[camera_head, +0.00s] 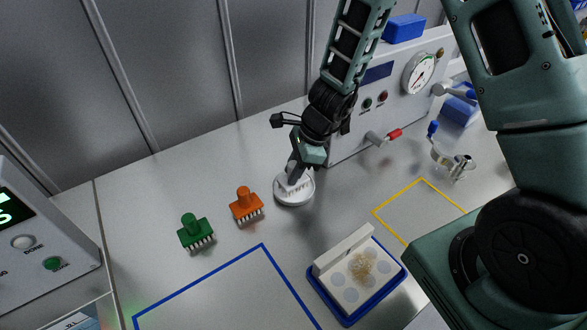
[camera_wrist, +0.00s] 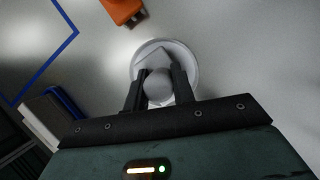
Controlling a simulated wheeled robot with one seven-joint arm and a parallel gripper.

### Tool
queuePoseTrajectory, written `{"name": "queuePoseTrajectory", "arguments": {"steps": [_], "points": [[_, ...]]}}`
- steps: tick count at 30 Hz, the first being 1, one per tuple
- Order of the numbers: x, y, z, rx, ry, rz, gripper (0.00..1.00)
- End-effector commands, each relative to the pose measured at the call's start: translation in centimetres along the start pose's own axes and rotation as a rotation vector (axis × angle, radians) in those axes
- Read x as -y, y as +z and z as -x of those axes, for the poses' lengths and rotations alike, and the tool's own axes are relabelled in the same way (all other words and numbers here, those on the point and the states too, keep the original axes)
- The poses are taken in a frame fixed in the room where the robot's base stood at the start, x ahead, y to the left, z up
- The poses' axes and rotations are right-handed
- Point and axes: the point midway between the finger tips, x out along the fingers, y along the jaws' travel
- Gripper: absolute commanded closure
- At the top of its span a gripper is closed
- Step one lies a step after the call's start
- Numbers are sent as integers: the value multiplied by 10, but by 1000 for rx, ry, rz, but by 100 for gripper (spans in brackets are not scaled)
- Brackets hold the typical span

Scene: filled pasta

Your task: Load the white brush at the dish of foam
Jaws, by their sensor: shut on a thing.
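My gripper (camera_head: 291,175) points down at the dish and is shut on the white brush, whose round knob (camera_wrist: 159,87) shows between the two fingers in the wrist view. The white brush (camera_head: 293,187) is upright in or just over the shallow white dish (camera_head: 297,201). The dish rim (camera_wrist: 191,62) also shows around the brush in the wrist view. The gripper hides part of the brush, and I cannot tell whether its bristles touch the foam.
An orange brush (camera_head: 245,205) and a green brush (camera_head: 195,232) stand left of the dish. A blue tray (camera_head: 346,322) with a white board and crumbs lies in front. A grey machine with a gauge (camera_head: 419,73) stands behind to the right. Blue and yellow outlines mark the table.

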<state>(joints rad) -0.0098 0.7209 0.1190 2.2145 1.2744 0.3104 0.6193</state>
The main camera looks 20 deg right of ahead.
Motion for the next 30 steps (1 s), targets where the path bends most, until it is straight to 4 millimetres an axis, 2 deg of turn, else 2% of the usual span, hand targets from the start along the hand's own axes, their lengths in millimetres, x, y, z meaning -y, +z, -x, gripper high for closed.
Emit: {"name": "queuePoseTrajectory", "arguments": {"steps": [30], "points": [[0, -4, -9, 0, 0, 0, 93]]}}
